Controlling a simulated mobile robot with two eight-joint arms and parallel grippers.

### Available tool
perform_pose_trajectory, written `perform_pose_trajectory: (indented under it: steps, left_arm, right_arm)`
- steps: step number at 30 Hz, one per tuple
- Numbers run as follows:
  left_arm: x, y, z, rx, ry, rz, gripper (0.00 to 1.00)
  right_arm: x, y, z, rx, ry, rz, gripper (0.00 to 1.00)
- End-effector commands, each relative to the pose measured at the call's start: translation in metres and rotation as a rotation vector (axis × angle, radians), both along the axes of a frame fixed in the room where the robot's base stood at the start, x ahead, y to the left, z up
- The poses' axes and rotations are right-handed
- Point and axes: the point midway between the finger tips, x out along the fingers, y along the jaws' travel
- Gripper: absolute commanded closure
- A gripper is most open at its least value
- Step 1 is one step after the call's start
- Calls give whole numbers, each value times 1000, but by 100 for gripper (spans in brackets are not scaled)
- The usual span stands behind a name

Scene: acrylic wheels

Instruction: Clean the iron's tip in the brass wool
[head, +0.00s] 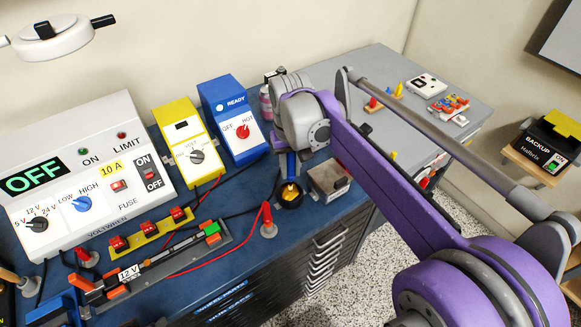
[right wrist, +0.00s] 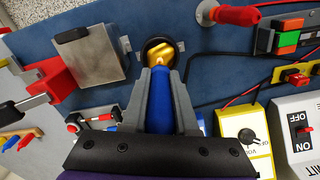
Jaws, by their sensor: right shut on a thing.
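The soldering iron has a blue handle, which shows below my right gripper in the head view (head: 292,165) and between the fingers in the right wrist view (right wrist: 161,108). My right gripper (head: 288,152) is shut on that handle, and the iron points down. The brass wool (head: 290,191) is golden and sits in a round black cup; it also shows in the right wrist view (right wrist: 159,52). The iron's front end is over or in the cup. I cannot tell how deep the tip is. My left gripper is not in view.
A metal box (head: 330,179) stands close to the right of the cup. The blue station (head: 235,118) marked READY and a yellow meter (head: 185,137) stand behind to the left. A red-handled plug (head: 267,218) with a red lead is left of the cup.

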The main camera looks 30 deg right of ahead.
Motion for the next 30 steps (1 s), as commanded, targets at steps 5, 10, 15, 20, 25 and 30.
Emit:
perform_pose_trajectory:
  steps: [5, 10, 15, 20, 25, 30]
  left_arm:
    - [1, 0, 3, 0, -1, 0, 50]
    - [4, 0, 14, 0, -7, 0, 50]
    - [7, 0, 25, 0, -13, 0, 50]
    - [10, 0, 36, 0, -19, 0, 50]
    - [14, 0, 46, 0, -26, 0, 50]
    - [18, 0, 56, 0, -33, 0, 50]
  right_arm:
    - [0, 0, 3, 0, 1, 0, 100]
    - [0, 0, 16, 0, 0, 0, 100]
    - [0, 0, 30, 0, 0, 0, 100]
    - [0, 0, 43, 0, 0, 0, 100]
    - [0, 0, 57, 1, -1, 0, 100]
    - [0, 0, 69, 1, -1, 0, 100]
